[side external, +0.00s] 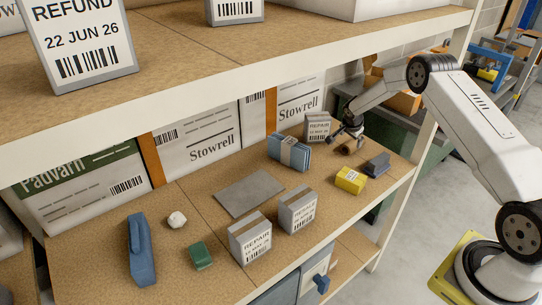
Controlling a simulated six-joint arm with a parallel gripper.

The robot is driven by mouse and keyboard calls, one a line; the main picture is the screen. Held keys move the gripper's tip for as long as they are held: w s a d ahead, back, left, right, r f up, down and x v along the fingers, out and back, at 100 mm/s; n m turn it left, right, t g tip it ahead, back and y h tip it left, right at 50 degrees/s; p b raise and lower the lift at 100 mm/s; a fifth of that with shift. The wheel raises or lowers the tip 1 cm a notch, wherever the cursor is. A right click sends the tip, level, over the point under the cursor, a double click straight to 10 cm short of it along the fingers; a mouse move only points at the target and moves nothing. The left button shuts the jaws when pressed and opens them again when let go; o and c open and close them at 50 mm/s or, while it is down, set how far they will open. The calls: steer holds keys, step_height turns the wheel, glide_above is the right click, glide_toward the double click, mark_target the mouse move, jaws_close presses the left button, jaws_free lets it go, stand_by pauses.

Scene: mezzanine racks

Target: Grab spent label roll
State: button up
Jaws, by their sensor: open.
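A small brown roll (346,149), which looks like the spent label roll, lies on the wooden shelf (180,265) near its right end. My gripper (346,135) is open just above and behind the roll, with its fingers pointing down to the left. In this view the fingers appear close to the roll; I cannot tell whether they touch it. Nothing shows between the fingers.
A blue bundle (289,152), a yellow box (351,180) and a dark grey block (377,165) lie nearby. The upper shelf (270,75) overhangs. A bare grey mat (249,193) lies mid-shelf.

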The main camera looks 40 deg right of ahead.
mark_target(350, 144)
steer(key=shift+d+f, duration=0.15)
steer(key=shift+f, duration=0.15)
steer(key=shift+f, duration=0.15)
steer(key=shift+x, duration=2.5)
steer(key=shift+c, duration=0.2)
steer(key=c, duration=1.2)
steer(key=shift+r, duration=5.05)
